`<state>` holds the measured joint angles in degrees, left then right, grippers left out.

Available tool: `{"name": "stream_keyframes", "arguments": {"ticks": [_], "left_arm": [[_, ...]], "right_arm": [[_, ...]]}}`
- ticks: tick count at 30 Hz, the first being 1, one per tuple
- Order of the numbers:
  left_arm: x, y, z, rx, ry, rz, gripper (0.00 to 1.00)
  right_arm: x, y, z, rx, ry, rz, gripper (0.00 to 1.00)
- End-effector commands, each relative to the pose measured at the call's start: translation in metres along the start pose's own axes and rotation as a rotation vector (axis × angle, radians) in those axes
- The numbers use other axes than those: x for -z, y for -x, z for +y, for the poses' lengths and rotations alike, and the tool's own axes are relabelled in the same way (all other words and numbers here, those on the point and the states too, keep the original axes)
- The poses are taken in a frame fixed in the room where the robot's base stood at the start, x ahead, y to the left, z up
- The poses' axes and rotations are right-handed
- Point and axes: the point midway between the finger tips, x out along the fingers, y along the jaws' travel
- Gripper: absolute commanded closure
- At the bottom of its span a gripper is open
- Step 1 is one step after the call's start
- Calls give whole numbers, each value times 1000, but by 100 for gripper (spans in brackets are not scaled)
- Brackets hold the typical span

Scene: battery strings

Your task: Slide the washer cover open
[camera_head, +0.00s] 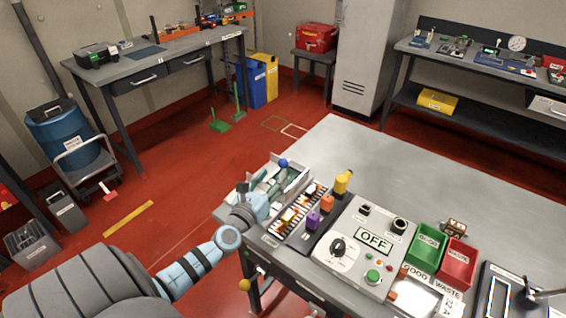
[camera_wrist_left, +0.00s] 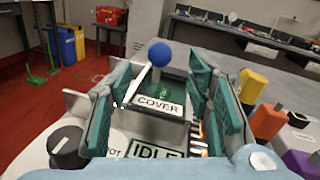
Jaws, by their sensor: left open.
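The washer cover (camera_wrist_left: 160,104) is labelled COVER in the left wrist view. A blue ball knob (camera_wrist_left: 159,54) on a pale rod stands at it; the knob also shows in the head view (camera_head: 283,163). My left gripper (camera_wrist_left: 162,80) is open, with its teal fingers on either side of the cover label and knob rod. In the head view the left gripper (camera_head: 266,183) is over the grey washer box at the table's left corner and hides part of it. I cannot tell whether a finger touches the knob. My right gripper is not in view.
Purple, orange and yellow (camera_head: 343,181) blocks stand right of the washer. A control panel reading OFF (camera_head: 374,241), a green bin (camera_head: 427,246) and a red bin (camera_head: 459,263) are further right. A black knob (camera_wrist_left: 66,142) is close to the left finger. The table's back is clear.

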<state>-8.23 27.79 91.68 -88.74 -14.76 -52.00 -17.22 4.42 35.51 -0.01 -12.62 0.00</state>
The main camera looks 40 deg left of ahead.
Motion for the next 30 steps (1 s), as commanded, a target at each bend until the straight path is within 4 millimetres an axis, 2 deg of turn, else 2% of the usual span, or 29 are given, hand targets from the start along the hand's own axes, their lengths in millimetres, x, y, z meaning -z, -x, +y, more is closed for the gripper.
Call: {"name": "stream_keyframes", "arguments": {"ticks": [1, 3, 9, 13, 19, 20, 28, 30], "left_arm": [[0, -15, 0, -2, 3, -4, 54], [1, -33, 1, -2, 3, -3, 54], [2, -67, 1, -2, 4, -2, 54], [1, -74, 0, -1, 4, -1, 54], [0, -74, 0, -1, 4, -1, 54], [0, -74, 0, -1, 5, -1, 56], [0, -74, 0, -1, 5, -1, 99], [0, -74, 0, -1, 5, -1, 100]], "right_arm": [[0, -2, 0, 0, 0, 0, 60], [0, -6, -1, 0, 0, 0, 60], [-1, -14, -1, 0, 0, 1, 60], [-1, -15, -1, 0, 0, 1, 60], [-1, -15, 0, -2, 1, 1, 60], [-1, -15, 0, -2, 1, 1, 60], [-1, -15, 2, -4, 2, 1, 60], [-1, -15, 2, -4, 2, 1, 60]]}}
